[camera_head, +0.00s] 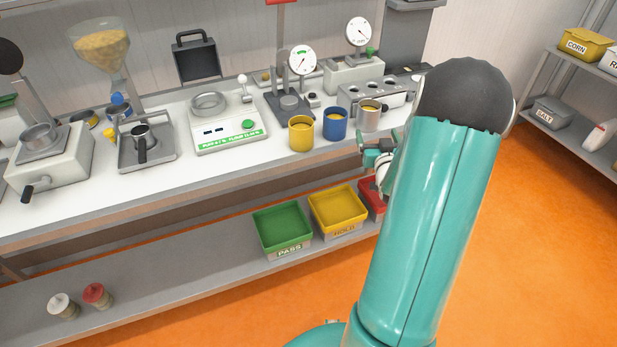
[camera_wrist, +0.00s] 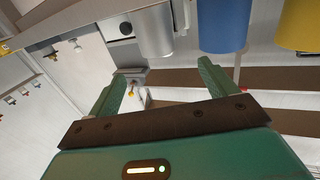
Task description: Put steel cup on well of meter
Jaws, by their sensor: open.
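The steel cup (camera_head: 369,117) stands near the front edge of the bench, right of a blue cup (camera_head: 335,125) and a yellow cup (camera_head: 300,136). It also shows in the wrist view (camera_wrist: 154,32), beyond the fingertips and between their lines. My gripper (camera_head: 376,150) is open and empty, just below and in front of the steel cup, apart from it; its open fingers show in the wrist view (camera_wrist: 160,78). A white instrument (camera_head: 233,137) with a round metal well (camera_head: 208,103) and a green button stands left of the cups; it looks like the meter.
A block with several holes (camera_head: 385,92) stands behind the steel cup. Dial gauges (camera_head: 302,60) stand behind the cups. A green tray (camera_head: 281,228) and a yellow tray (camera_head: 337,207) sit on the lower shelf. The bench front between instrument and yellow cup is clear.

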